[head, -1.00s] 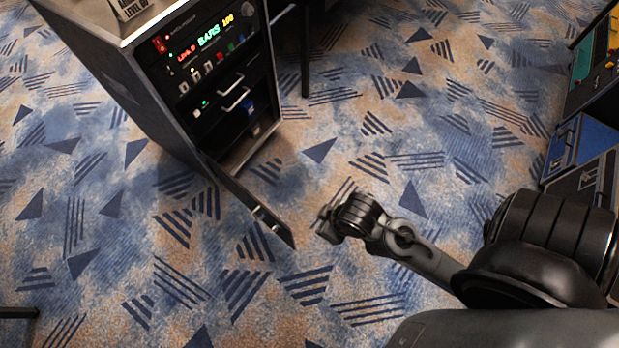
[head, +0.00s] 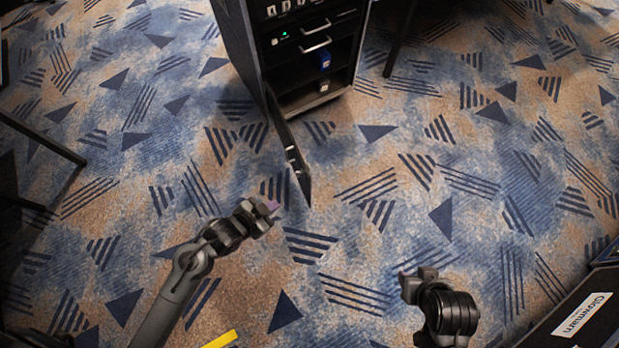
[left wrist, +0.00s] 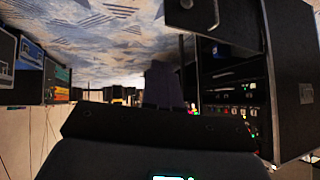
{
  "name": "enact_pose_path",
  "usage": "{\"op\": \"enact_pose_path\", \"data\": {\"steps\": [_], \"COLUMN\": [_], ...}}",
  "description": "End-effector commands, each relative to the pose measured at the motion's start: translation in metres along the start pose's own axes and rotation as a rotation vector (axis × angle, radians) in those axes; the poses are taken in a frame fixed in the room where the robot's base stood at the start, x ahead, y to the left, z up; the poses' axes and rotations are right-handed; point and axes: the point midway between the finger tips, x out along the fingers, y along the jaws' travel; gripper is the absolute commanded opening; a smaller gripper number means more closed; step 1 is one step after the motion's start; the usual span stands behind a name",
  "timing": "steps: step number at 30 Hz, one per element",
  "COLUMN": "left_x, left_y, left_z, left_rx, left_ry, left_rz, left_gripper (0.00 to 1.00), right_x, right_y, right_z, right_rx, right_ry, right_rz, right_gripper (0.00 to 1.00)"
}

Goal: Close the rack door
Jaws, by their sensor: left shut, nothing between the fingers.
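The rack (head: 240,50) is a dark upright cabinet at the top middle of the head view. Its narrow door (head: 290,155) stands open, seen nearly edge-on, swung out toward me with a small latch near its free end. My left gripper (head: 272,207) is shut and empty, just left of and below the door's free end in the picture, apart from it. My right gripper (head: 408,273) is lower right of the door, over carpet; its fingers are too unclear to judge. In the left wrist view the rack's lit front (left wrist: 235,110) shows at the right, below a dark panel with a handle, seemingly the door.
Patterned carpet lies clear around the door. A black case with a white label (head: 582,314) is at the lower right. Thin dark legs stand at the left (head: 40,138) and top right. A yellow item (head: 220,340) shows at the bottom edge.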

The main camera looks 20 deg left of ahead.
Motion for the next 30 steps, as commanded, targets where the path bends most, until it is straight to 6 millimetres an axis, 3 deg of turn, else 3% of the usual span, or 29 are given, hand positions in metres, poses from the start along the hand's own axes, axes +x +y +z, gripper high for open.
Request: {"op": "enact_pose_path", "data": {"steps": [1, 7, 12, 15, 21, 25, 30], "left_x": [0.023, 0.099, 0.144, 0.156, 0.167, 0.169, 0.173], "left_y": [0.003, 0.012, -0.016, -0.045, -0.093, -0.11, -0.115], "left_z": [0.015, 0.063, 0.109, 0.122, 0.13, 0.13, 0.123], "left_rx": [0.032, 0.121, 0.079, 0.038, -0.011, -0.024, -0.032], "left_ry": [0.043, 0.308, 0.55, 0.649, 0.757, 0.79, 0.805], "left_rz": [0.026, 0.202, 0.337, 0.366, 0.37, 0.366, 0.365], "left_gripper": [0.0, 0.0, 0.0, 0.0, 0.0, 0.0, 0.0], "right_x": [0.015, 0.064, 0.121, 0.149, 0.182, 0.191, 0.194], "right_y": [0.0, -0.002, -0.004, -0.005, -0.007, -0.007, -0.008], "right_z": [0.004, 0.02, 0.039, 0.048, 0.058, 0.061, 0.062], "right_rx": [-0.001, -0.001, -0.001, 0.0, 0.002, 0.004, 0.004], "right_ry": [0.001, 0.002, 0.001, -0.003, -0.002, -0.001, 0.001], "right_rz": [0.001, 0.002, 0.002, 0.002, 0.0, -0.001, -0.002], "right_gripper": [0.43, 0.43, 0.43, 0.43, 0.43, 0.43, 0.43]}}
